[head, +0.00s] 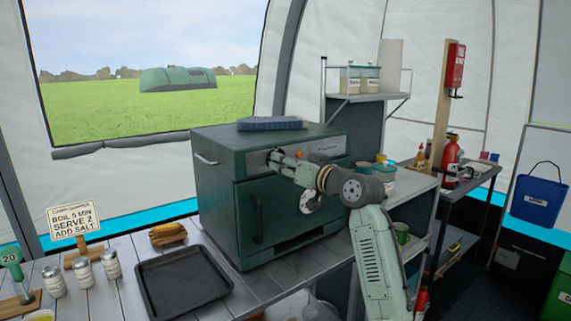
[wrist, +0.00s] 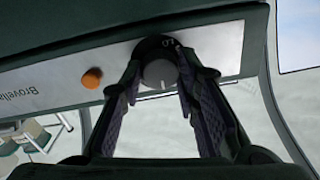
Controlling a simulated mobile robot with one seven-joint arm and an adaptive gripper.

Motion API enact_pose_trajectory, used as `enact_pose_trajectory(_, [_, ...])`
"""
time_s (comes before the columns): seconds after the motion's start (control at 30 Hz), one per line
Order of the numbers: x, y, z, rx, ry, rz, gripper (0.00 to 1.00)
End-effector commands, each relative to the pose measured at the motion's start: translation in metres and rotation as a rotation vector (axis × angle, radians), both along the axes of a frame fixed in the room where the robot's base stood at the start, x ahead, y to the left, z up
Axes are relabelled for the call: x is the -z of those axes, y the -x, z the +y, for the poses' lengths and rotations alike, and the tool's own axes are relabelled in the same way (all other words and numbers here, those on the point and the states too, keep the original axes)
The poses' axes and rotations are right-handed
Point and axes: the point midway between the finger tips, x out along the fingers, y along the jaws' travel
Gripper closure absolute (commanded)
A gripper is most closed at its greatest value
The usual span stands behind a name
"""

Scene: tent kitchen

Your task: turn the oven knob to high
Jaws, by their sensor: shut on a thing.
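The dark green oven (head: 220,205) stands on the slatted table, its door closed. The oven knob (wrist: 159,73) is a round grey dial with a dark marked ring, on the pale control panel (wrist: 205,55). My gripper (wrist: 159,80) is shut on the knob, one finger on each side of it. In the head view my gripper (head: 275,158) meets the oven's front panel and hides the knob. Part of the dial's marking shows above the knob, but I cannot read the setting clearly.
An orange button or light (wrist: 92,78) sits beside the knob on the panel. A black baking tray (head: 183,283) lies on the table in front of the oven. A blue item (head: 270,124) lies on the oven top. Jars (head: 384,172) stand at the oven's right.

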Motion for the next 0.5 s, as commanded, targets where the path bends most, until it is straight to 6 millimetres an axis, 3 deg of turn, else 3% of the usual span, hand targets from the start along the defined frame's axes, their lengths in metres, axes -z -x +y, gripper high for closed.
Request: enact_pose_trajectory(0.5, [0.0021, 0.0000, 0.0006, -0.001, 0.240, -0.177, 0.99])
